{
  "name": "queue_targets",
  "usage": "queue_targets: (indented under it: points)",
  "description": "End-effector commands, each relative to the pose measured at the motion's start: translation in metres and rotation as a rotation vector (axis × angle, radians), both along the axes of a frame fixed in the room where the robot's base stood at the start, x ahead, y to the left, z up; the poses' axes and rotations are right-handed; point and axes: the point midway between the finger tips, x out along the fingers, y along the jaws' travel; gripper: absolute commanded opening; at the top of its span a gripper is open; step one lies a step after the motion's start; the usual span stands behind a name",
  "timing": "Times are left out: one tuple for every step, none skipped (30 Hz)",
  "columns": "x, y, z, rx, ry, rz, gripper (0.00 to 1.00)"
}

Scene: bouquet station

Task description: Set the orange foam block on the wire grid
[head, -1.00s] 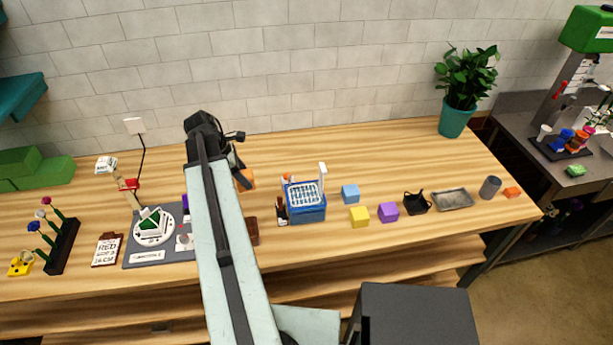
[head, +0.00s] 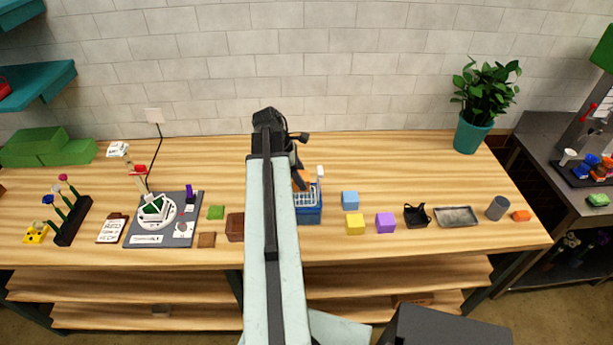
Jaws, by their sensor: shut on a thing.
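My gripper (head: 297,176) is shut on an orange foam block (head: 301,182), held in the air; only part of the block shows beside my arm. The white wire grid (head: 307,199) is on top of a blue bin (head: 310,215). The block appears just above and behind the grid in the picture; I cannot tell how high it is. My arm hides the left part of the grid and bin.
Blue (head: 350,200), yellow (head: 355,224) and purple (head: 385,222) blocks stand right of the bin. Further right are a black holder (head: 417,215), a metal tray (head: 457,216), a grey cup (head: 497,208) and a smaller orange piece (head: 521,215). A brown box (head: 235,227) stands left.

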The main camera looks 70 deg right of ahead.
Motion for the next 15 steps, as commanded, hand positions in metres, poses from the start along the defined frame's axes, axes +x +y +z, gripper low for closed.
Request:
queue_targets:
  points:
    - [0.001, 0.001, 0.0, 0.0, 0.0, 0.003, 0.09]
    - [0.002, 0.002, 0.0, 0.001, 0.0, 0.004, 0.09]
    - [0.003, 0.002, 0.0, 0.0, 0.0, 0.005, 0.09]
    - [0.004, 0.002, 0.0, 0.0, 0.0, 0.006, 0.09]
    - [0.004, 0.002, 0.0, 0.0, 0.0, 0.008, 0.09]
    - [0.005, 0.003, 0.0, 0.0, 0.0, 0.009, 0.09]
    - [0.005, 0.003, -0.001, 0.001, 0.0, 0.009, 0.09]
    - [0.006, 0.003, -0.001, 0.0, 0.0, 0.01, 0.09]
    - [0.006, 0.003, -0.002, 0.0, 0.0, 0.011, 0.09]
    - [0.006, 0.003, -0.004, 0.0, 0.0, 0.011, 0.09]
    - [0.006, 0.003, -0.005, 0.0, 0.0, 0.012, 0.09]
    - [0.007, 0.003, -0.007, 0.0, 0.0, 0.012, 0.09]
    - [0.007, 0.003, -0.009, 0.0, 0.0, 0.012, 0.09]
    - [0.007, 0.003, -0.011, 0.0, 0.0, 0.012, 0.09]
    - [0.007, 0.003, -0.015, 0.0, 0.0, 0.012, 0.09]
